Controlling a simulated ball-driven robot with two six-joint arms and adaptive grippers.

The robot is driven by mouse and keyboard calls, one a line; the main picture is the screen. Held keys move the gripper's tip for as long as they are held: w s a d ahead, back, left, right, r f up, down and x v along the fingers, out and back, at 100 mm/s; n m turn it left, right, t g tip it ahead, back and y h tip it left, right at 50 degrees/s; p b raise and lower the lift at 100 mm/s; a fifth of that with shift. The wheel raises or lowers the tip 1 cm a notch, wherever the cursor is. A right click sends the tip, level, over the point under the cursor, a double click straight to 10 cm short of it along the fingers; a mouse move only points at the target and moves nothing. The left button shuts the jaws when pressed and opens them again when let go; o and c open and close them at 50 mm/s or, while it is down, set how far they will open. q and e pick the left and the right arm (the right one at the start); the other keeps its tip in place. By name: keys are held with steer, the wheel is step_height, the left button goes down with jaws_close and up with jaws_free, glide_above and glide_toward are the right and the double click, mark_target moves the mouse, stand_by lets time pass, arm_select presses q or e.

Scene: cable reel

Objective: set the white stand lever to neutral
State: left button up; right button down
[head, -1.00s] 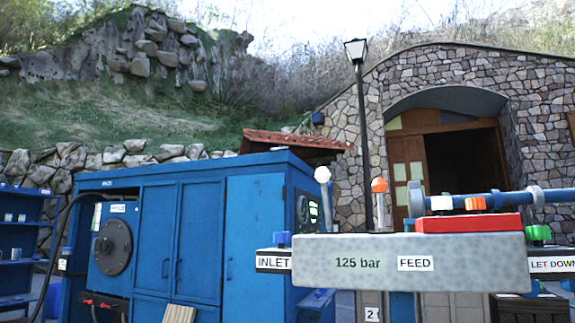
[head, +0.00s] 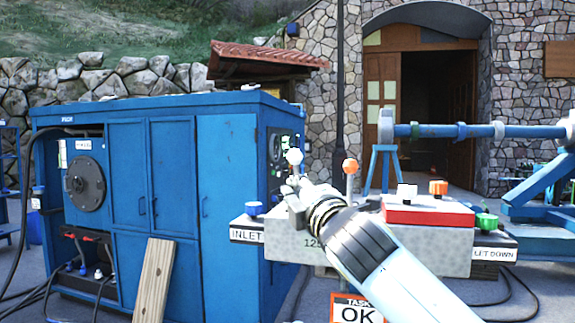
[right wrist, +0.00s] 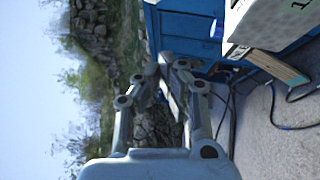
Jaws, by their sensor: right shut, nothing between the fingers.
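The white stand lever (head: 294,157) shows as a white ball on a short stem above the left part of the grey block (head: 445,243). My right gripper (head: 291,189) is just below the ball in the head view and covers the lower stem. The gripper is shut and empty; I cannot tell whether it touches the lever. In the right wrist view its closed fingers (right wrist: 166,78) show against the slope and blue cabinet, with no lever visible. The lever's exact tilt is hard to tell. My left gripper is not in view.
An orange-topped lever (head: 350,166) stands just right of the white one. A blue knob (head: 253,209), a red block (head: 428,213) and a green knob (head: 486,222) are on the stand. A blue cabinet (head: 228,185) stands behind on the left.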

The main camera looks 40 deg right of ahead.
steer(key=s+d+r+p+x, duration=0.1)
steer(key=d+p+x, duration=0.1)
steer(key=x, duration=1.1)
steer(key=shift+d+r+p, duration=0.2)
steer(key=shift+d+p, duration=0.05)
steer(key=shift+p, duration=0.45)
